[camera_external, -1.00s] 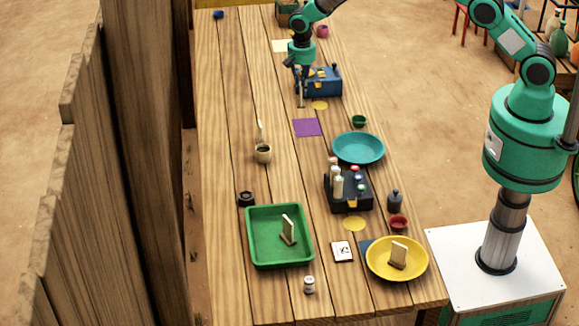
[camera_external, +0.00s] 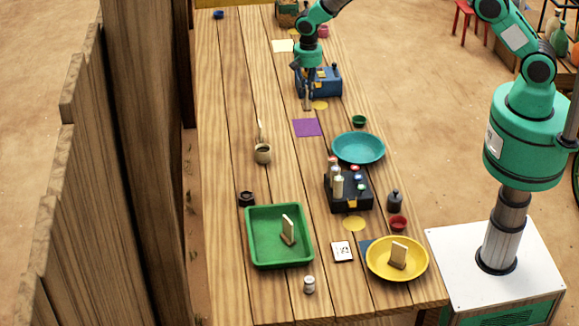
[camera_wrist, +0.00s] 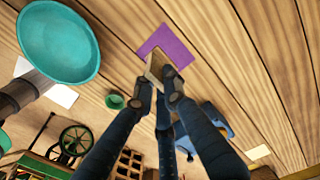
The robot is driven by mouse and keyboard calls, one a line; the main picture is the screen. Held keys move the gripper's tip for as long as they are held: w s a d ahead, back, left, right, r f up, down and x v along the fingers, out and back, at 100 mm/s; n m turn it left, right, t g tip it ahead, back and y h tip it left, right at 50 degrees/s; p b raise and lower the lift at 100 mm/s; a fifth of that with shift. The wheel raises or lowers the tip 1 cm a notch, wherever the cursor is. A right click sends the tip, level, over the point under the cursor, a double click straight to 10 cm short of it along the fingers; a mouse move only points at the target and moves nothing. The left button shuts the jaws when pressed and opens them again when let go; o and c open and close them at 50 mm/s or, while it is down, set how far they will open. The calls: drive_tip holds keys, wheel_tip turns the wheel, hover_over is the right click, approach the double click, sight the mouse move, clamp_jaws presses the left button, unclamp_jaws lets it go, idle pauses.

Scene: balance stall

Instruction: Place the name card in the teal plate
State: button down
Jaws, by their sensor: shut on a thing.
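My gripper (camera_external: 307,94) hangs over the far half of the table, beside the blue toolbox and beyond the purple square. In the wrist view my gripper (camera_wrist: 161,92) is shut on a small tan, wood-coloured piece (camera_wrist: 155,68), which looks like a name card; the fingers hide part of it. The teal plate (camera_external: 358,148) lies empty to the right and nearer the camera. It also shows at upper left in the wrist view (camera_wrist: 58,42). Similar cards on wooden bases stand in the green tray (camera_external: 287,229) and the yellow plate (camera_external: 398,254).
A blue toolbox (camera_external: 322,80) stands close to my gripper. A purple square (camera_external: 307,127) lies flat on the table. A small green bowl (camera_external: 359,120) sits just beyond the teal plate, and a black bottle caddy (camera_external: 350,195) stands on its near side.

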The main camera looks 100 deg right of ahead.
drive_tip(key=s+a+r+p, duration=0.2)
drive_tip(key=s+a+p, duration=0.3)
drive_tip(key=s+a, duration=1.1)
drive_tip(key=shift+s+a, duration=0.15)
drive_tip(key=shift+a, duration=0.4)
drive_tip(key=shift+f, duration=0.2)
drive_tip(key=shift+f+b, duration=2.3)
drive_tip(key=shift+f, duration=3)
drive_tip(key=c, duration=1.7)
unclamp_jaws()
